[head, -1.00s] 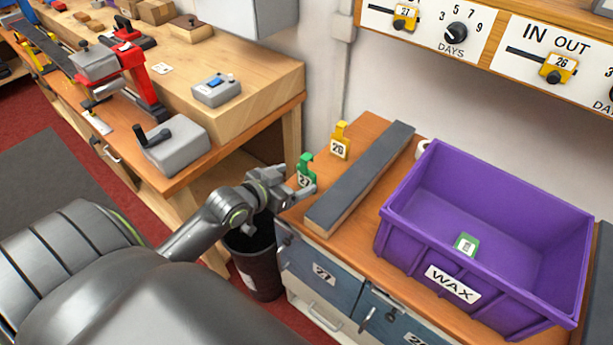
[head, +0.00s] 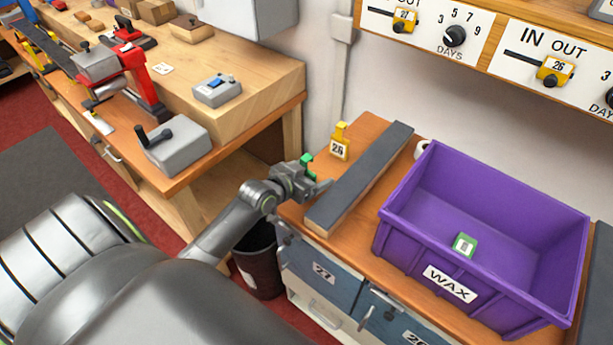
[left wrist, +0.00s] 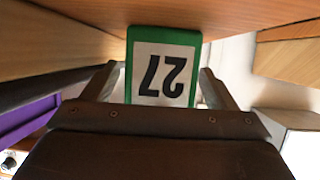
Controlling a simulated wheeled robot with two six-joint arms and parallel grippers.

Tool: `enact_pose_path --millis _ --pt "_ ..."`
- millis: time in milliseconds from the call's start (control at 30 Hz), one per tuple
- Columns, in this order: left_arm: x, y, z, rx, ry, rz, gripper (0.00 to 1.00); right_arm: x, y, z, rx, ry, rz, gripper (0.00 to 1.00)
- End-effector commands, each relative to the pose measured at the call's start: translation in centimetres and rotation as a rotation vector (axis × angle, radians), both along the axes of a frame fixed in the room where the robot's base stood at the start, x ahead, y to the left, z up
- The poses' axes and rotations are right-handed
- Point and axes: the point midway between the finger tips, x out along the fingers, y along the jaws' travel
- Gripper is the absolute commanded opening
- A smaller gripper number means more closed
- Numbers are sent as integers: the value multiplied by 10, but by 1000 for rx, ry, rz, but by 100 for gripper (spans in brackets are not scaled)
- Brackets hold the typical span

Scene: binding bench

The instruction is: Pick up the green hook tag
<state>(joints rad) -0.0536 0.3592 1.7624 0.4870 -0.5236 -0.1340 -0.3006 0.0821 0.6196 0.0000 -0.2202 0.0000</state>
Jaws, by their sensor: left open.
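The green hook tag (head: 307,160) stands on the left end of the wooden cabinet top in the head view, and only its green top shows behind my left gripper. In the left wrist view the tag (left wrist: 163,68) is upside down, with a white face and the number 27. My left gripper (head: 316,184) is open, with its fingers on either side of the tag. The wrist view shows a finger at each side edge; I cannot tell whether either touches it. My right gripper is not in view.
A yellow tag numbered 26 (head: 340,142) stands just behind. A long dark-topped block (head: 360,178) lies close to the right. A purple WAX bin (head: 405,232) holds a green-and-white item (head: 465,245). A dark waste bin (head: 258,265) stands below on the floor.

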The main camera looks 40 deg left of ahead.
Motion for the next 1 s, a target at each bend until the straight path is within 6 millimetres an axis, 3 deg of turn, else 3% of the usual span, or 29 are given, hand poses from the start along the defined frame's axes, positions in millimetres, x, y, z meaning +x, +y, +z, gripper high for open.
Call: enact_pose_path --millis 67,400,733,1000 --pt "0 0 0 0 0 0 77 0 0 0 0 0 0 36" --pt "-1 0 0 0 1 0 33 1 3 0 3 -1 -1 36" --pt "0 0 8 2 -1 -1 32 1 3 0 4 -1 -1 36" --pt "0 0 58 5 -5 -2 32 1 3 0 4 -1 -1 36"
